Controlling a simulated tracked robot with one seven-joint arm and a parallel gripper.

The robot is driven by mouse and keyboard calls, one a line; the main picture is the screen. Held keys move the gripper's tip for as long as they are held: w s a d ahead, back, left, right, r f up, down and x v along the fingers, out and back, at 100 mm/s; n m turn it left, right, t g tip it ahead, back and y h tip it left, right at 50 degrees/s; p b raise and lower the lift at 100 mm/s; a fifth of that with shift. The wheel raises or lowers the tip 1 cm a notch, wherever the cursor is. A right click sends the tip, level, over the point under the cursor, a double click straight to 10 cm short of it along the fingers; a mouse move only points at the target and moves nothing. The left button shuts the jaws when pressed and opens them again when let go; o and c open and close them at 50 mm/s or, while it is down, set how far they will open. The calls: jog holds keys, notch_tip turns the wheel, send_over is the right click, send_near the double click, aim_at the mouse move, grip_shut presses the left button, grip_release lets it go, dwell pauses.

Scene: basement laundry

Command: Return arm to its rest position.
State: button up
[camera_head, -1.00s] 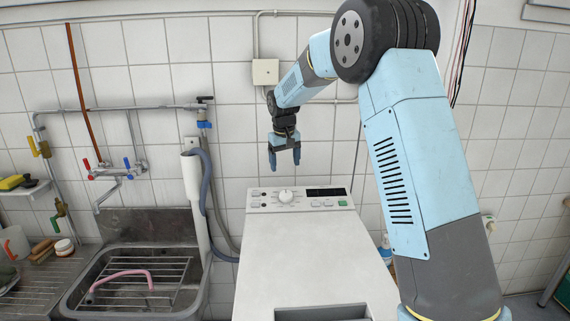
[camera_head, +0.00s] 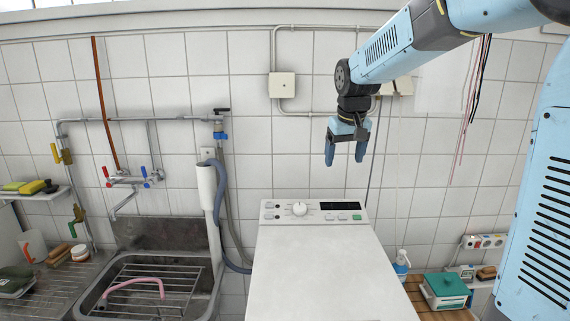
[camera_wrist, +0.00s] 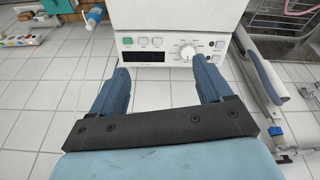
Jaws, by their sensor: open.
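My gripper (camera_head: 345,150) hangs fingers-down in the air in front of the tiled wall, above the back of the white washing machine (camera_head: 325,275). Its two blue fingers are spread with nothing between them. My arm reaches in from the upper right. In the wrist view my gripper (camera_wrist: 164,88) is open and empty, with the machine's control panel (camera_wrist: 172,53) showing beyond the fingers. The gripper touches nothing that I can see.
A metal sink (camera_head: 150,290) with a rack and a pink hose (camera_head: 135,283) is at left. Wall pipes and a tap (camera_head: 132,178) are above it. A green box (camera_head: 445,290) and a spray bottle (camera_head: 401,265) stand at right. The space above the machine is clear.

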jog(key=s+d+f+m+t, duration=0.1)
jog(key=s+d, duration=0.3)
jog(key=s, duration=1)
jog(key=s+d+f+m+t, duration=0.1)
jog(key=s+d, duration=0.3)
jog(key=s, duration=1)
jog(key=shift+s, duration=0.25)
jog(key=shift+c, duration=0.4)
